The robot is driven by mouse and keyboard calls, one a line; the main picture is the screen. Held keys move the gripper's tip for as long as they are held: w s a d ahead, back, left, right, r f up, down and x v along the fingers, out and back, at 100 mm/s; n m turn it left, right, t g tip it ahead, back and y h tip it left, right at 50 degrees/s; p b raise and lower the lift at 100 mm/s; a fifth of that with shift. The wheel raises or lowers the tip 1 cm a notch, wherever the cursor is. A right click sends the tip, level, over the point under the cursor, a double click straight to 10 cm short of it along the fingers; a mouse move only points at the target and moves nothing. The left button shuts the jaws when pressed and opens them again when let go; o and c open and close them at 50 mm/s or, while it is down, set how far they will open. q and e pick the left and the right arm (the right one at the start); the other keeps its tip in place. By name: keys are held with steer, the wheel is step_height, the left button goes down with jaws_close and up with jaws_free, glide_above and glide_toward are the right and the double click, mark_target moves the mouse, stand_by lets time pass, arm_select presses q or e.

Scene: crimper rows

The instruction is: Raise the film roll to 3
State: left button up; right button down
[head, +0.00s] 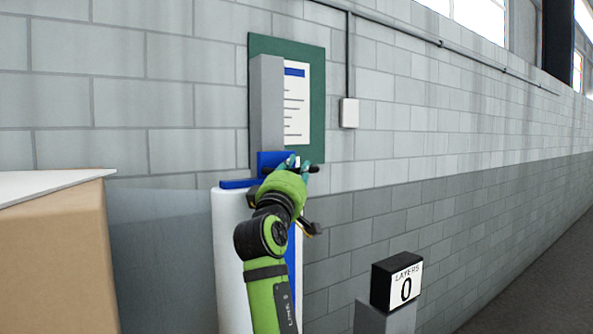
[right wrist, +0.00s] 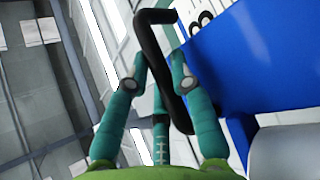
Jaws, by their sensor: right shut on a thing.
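My right gripper (head: 300,167) is in front of a blue block (head: 268,159) at the foot of a grey upright column (head: 267,105). In the right wrist view its teal fingers (right wrist: 158,78) are shut on a black bent handle (right wrist: 150,45), beside a large blue panel (right wrist: 255,60). A pale rounded body (right wrist: 285,152) shows below the panel; I cannot tell whether it is the film roll. A black box (head: 397,280) with a white face reads "LAYERS 0". My left gripper is not in view.
A cardboard box (head: 55,250) is at the left. A green board (head: 316,105) with a white sheet (head: 296,108) hangs on the block wall. Floor at far right is clear.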

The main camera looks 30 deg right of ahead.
steer(key=c, duration=1.2)
jaws_free()
steer(key=shift+s+r, duration=0.1)
steer(key=shift+r, duration=0.4)
steer(key=shift+c, duration=0.2)
steer(key=shift+o, duration=1)
steer(key=shift+f, duration=0.2)
steer(key=v, duration=1.2)
steer(key=shift+f, duration=0.1)
